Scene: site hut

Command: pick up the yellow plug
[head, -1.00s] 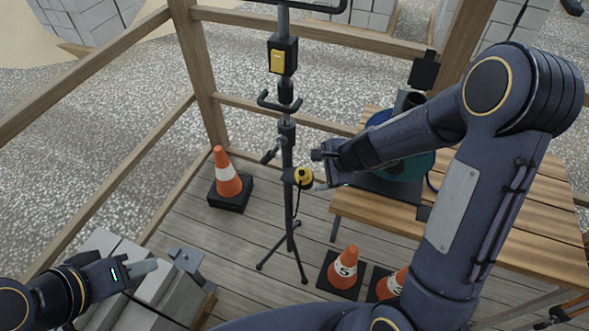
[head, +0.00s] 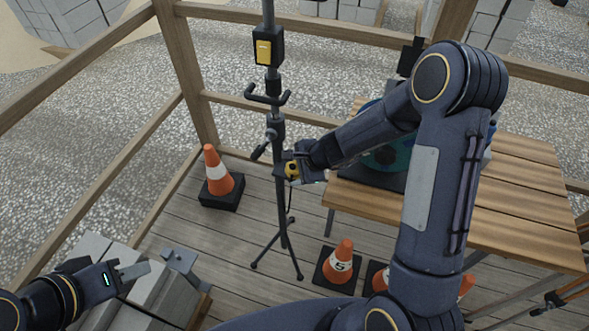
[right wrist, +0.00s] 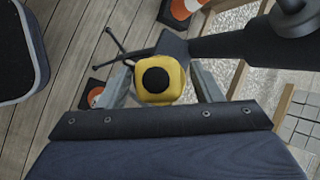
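The yellow plug (head: 291,170) hangs beside the dark tripod pole (head: 279,190) in the head view, with a cable below it. In the right wrist view the plug (right wrist: 160,80) has a rounded yellow body with a black round centre. My right gripper (head: 293,168) is at the plug, and its two grey fingers lie on either side of it. In the right wrist view, narrow gaps seem to show between the fingers and the plug, so the gripper looks open around it. My left gripper (head: 134,271) is at the lower left, away from the plug; its finger gap is not clear.
A yellow-fronted box (head: 265,50) sits higher on the pole. A wooden table (head: 500,195) stands right, under my right arm. Traffic cones stand left (head: 218,175) and right (head: 341,265) of the tripod's feet. Grey blocks (head: 150,290) lie near my left gripper.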

